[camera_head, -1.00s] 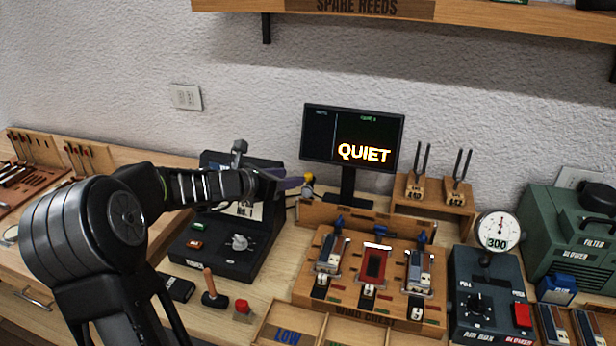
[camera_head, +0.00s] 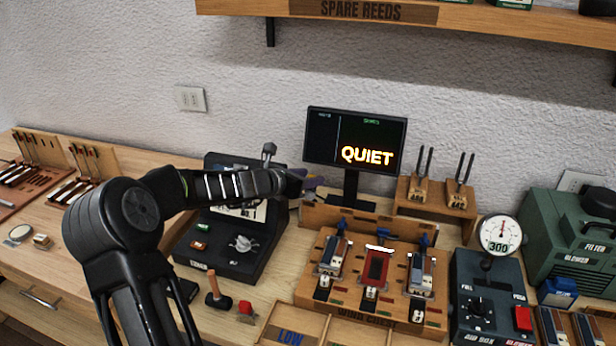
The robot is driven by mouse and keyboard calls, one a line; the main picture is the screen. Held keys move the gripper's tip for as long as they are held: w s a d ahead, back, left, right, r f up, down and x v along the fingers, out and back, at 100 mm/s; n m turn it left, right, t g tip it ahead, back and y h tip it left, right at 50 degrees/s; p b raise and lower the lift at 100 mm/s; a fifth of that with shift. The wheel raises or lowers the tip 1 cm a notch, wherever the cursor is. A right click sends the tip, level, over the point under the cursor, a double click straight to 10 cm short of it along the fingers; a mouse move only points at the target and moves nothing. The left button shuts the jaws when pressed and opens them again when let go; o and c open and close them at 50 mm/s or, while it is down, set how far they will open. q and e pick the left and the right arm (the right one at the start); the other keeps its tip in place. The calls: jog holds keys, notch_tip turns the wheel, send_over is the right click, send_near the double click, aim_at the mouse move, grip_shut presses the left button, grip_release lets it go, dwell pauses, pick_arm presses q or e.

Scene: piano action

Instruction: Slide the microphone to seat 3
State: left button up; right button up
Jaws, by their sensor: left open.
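My left gripper (camera_head: 308,184) is beyond my dark forearm, left of the monitor stand and above the left end of the wind chest's back board. Its purple finger parts show only partly, and it is open. I cannot make out the microphone clearly; the gripper and wrist cover the area at the left end of that board. The wooden wind chest (camera_head: 375,318) carries three seats in a row: a reed unit on the left (camera_head: 334,256), a red-topped one in the middle (camera_head: 376,268) and another reed unit on the right (camera_head: 420,275). I cannot read seat numbers.
The monitor (camera_head: 355,140) shows "QUIET". A tuning-fork stand (camera_head: 437,194) is right of it. The air box (camera_head: 487,300) with its gauge (camera_head: 500,234) and the green blower (camera_head: 575,230) stand at right. A black device (camera_head: 235,255) is below my forearm.

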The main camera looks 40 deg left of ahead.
pick_arm(q)
grip_shut()
dwell(0.4)
dwell(1.0)
